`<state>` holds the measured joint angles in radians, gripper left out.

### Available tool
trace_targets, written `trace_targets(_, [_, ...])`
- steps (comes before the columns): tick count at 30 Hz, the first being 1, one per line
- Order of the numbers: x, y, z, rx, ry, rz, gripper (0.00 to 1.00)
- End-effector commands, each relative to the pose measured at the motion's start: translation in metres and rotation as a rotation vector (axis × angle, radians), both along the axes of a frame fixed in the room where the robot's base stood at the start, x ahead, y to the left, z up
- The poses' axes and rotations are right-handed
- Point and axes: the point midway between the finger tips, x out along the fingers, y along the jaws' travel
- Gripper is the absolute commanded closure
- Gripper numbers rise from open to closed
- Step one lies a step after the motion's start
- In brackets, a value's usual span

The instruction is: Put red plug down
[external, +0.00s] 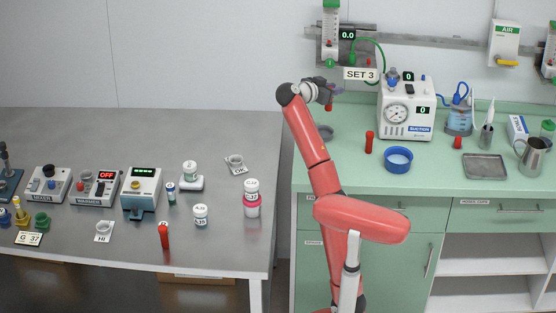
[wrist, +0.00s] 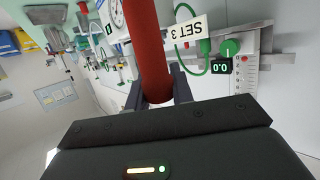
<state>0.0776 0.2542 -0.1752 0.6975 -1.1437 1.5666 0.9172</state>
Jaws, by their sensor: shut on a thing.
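My gripper (external: 327,93) is raised above the left end of the green counter (external: 345,173). It is shut on a red plug (wrist: 147,45), a red cylinder that fills the middle of the wrist view between the dark fingers (wrist: 158,88). In the external view only a small part of the held plug (external: 329,106) shows below the gripper. Other red plugs stand upright: one on the green counter (external: 369,142), a shorter one farther right (external: 457,143), and one on the grey table (external: 164,236).
A suction unit (external: 407,110), blue ring dish (external: 398,160), metal tray (external: 485,166) and steel jug (external: 533,155) stand on the counter. A grey round dish (external: 325,132) lies below my gripper. The grey table (external: 110,140) holds devices and jars; its back is clear.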

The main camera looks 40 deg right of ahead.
Motion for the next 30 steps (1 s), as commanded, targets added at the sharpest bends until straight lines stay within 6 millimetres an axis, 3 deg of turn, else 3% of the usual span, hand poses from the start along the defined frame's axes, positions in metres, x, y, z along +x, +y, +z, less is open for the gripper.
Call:
trace_targets(3, [-0.025,-0.006,0.004,0.0,-0.001,-0.152,0.97])
trace_targets(6, [-0.034,-0.006,0.006,0.0,0.0,-0.209,0.98])
trace_targets(14, [-0.039,-0.006,0.0,0.003,0.003,-0.229,0.98])
trace_targets(30, [-0.039,-0.006,-0.132,0.003,0.005,-0.226,0.98])
